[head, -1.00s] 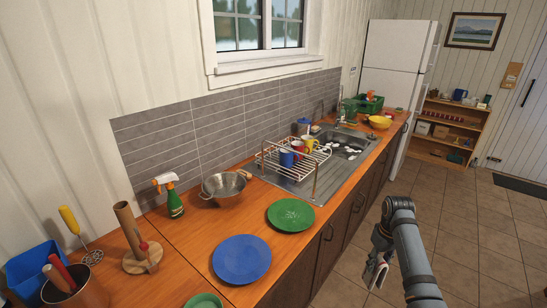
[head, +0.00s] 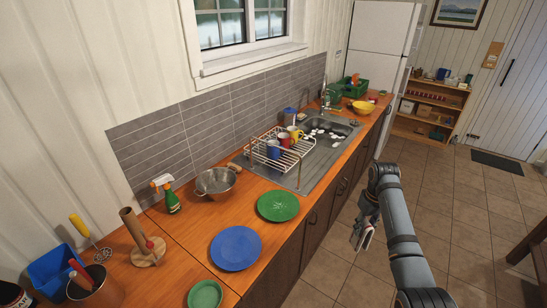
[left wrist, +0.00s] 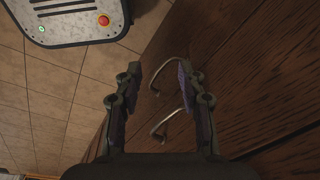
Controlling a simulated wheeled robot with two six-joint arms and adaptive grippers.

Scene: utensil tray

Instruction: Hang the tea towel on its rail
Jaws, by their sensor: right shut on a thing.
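My right gripper (head: 363,234) is over the floor, in front of the counter and apart from it. It is shut on a small pale thing with a reddish mark, too small here to tell for sure as the tea towel. Two thin upright posts (head: 299,177) stand by the dish rack; I cannot tell if they belong to the towel rail. My left gripper (left wrist: 158,92) is open and empty in the left wrist view, beside a dark wooden cupboard front with two curved handles (left wrist: 171,124). It is not in the head view.
The counter holds a blue plate (head: 236,248), green plate (head: 278,205), colander (head: 215,182), spray bottle (head: 171,200) and dish rack (head: 283,158) with mugs. Beyond is the sink (head: 328,130). A dark wooden piece (head: 530,245) is at the right edge. The floor between is clear.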

